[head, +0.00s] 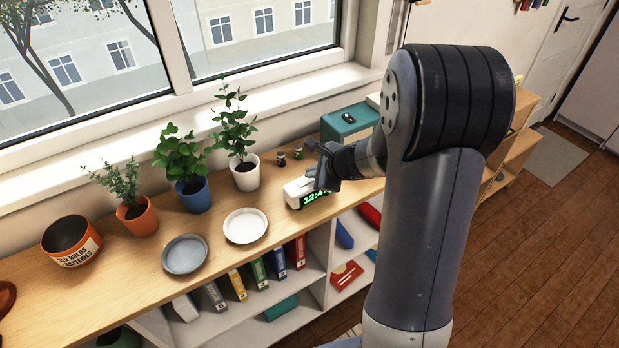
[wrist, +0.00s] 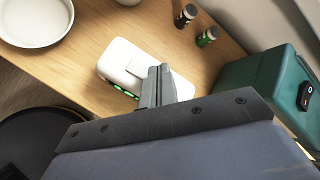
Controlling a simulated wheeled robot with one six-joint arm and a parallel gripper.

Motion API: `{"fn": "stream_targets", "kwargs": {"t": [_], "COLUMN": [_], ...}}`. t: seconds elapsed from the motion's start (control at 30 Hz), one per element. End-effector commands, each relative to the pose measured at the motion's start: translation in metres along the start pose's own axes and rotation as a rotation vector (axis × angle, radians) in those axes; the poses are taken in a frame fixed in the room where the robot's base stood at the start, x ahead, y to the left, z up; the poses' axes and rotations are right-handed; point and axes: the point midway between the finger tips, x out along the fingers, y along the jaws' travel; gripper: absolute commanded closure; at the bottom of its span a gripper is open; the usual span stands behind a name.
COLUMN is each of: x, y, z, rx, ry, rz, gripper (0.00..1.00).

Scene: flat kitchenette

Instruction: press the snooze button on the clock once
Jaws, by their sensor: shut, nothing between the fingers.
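The clock (head: 295,191) is a white box with a green lit display, standing on the wooden shelf top in the head view. In the wrist view the clock (wrist: 120,58) lies beyond and partly behind my fingers, with some green digits showing at its lower edge. A raised pad (wrist: 145,62) shows on its top, partly covered by the fingers. My gripper (head: 318,172) is shut and empty, over the clock's top. In the wrist view my gripper (wrist: 159,72) has its fingertips in line with the pad; I cannot tell whether they touch it.
A green box with a black switch (wrist: 285,90) stands right of the clock. Two small dark jars (head: 290,155) stand behind it. A white dish (head: 246,226) and potted plants, including one in a white pot (head: 246,175), stand to the left.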

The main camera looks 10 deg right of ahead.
Motion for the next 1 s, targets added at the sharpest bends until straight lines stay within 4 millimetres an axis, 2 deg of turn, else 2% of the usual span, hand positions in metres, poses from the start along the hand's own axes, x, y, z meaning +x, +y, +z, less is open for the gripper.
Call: {"fn": "stream_targets", "kwargs": {"t": [0.5, 1.0], "x": [-0.007, -0.04], "y": [-0.005, -0.029], "z": [0.005, 0.029], "rx": [0.0, 0.0], "ry": [0.0, 0.0], "rz": [-0.001, -0.001], "gripper": [1.0, 1.0]}}
